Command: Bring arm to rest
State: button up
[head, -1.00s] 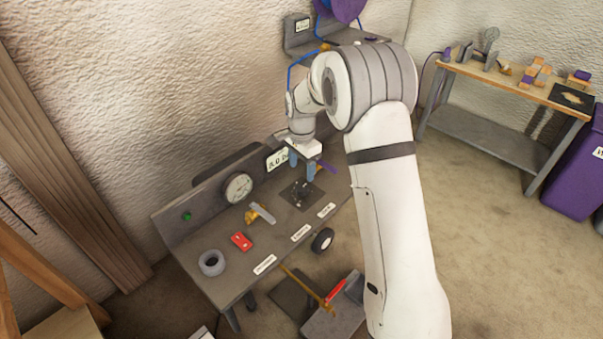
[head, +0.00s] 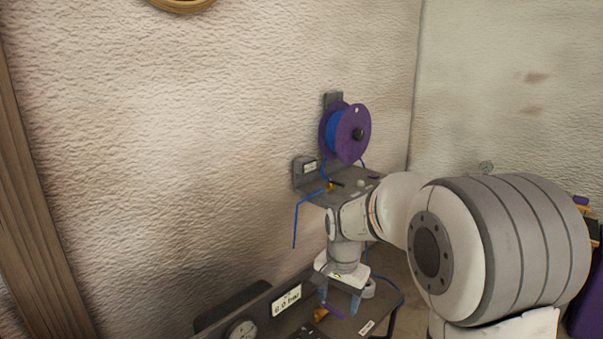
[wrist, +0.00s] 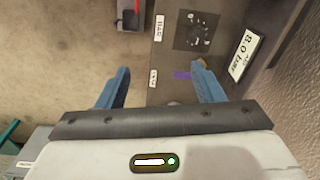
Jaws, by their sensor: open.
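My arm reaches from the lower right of the head view, bent at the elbow, with my gripper (head: 340,300) pointing down above the right end of the grey workbench (head: 285,322). In the wrist view my gripper (wrist: 160,88) has its two blue fingers wide apart, with nothing held between them. A purple strip (wrist: 183,75) shows between the fingers, below them at the bench; it also shows by the fingertips in the head view (head: 333,311). My wrist hides part of the bench.
A purple spool with blue tubing (head: 346,132) hangs on the wall above a small grey shelf (head: 318,199). A dark square plate (wrist: 197,30) lies on the bench. Floor is open left (wrist: 50,50).

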jog(key=s+d+r+n+p, duration=0.2)
jog(key=s+r, duration=0.1)
jog(key=s, duration=0.4)
jog(key=s+d+r+n+t+p, duration=0.1)
jog(key=s+r, duration=0.3)
jog(key=s, duration=0.4)
jog(key=s+d+r+n+p, duration=0.3)
jog(key=s+r, duration=0.1)
jog(key=s, duration=0.3)
jog(key=shift+s+d+n+t, duration=0.25)
jog(key=shift+d+n+t, duration=0.05)
jog(key=shift+d, duration=0.05)
